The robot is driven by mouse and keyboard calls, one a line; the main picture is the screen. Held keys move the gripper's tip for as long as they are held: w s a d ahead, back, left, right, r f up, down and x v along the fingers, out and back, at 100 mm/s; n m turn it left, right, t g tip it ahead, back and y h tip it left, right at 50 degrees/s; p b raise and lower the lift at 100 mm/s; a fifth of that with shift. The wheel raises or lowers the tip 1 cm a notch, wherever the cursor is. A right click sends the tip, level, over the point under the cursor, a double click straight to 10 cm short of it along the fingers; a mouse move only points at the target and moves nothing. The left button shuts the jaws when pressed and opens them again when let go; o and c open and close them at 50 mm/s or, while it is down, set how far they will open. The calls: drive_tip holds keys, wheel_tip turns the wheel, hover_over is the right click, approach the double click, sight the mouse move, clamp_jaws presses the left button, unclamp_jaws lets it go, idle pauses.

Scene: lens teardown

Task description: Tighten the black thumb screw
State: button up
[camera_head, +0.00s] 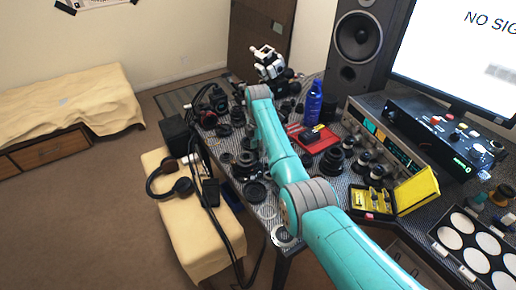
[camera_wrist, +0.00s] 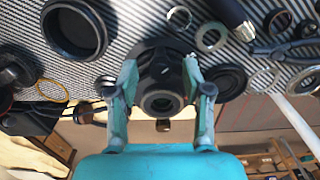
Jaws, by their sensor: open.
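In the wrist view my gripper (camera_wrist: 160,68) is open, with one finger on each side of a black round part (camera_wrist: 160,84). This part has a dark ring-shaped end facing the camera, and a small brass-coloured piece (camera_wrist: 162,126) shows just below it. I cannot tell whether either finger touches the part. No black thumb screw can be made out for certain; it may belong to this part or be hidden. In the head view my teal arm reaches over the workbench (camera_head: 270,212), and the gripper cannot be clearly made out there.
A large black ring (camera_wrist: 75,28), a black disc (camera_wrist: 228,82) and several metal rings lie around the fingers. In the head view a blue bottle (camera_head: 313,102), red tray (camera_head: 318,138), yellow case (camera_head: 416,190) and speaker (camera_head: 358,38) crowd the bench. Headphones (camera_head: 168,181) lie on the bench seat.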

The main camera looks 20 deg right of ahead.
clamp_jaws()
drive_tip(key=shift+m, duration=0.4)
drive_tip(key=m, duration=0.2)
drive_tip(key=shift+m, duration=2.2)
unclamp_jaws()
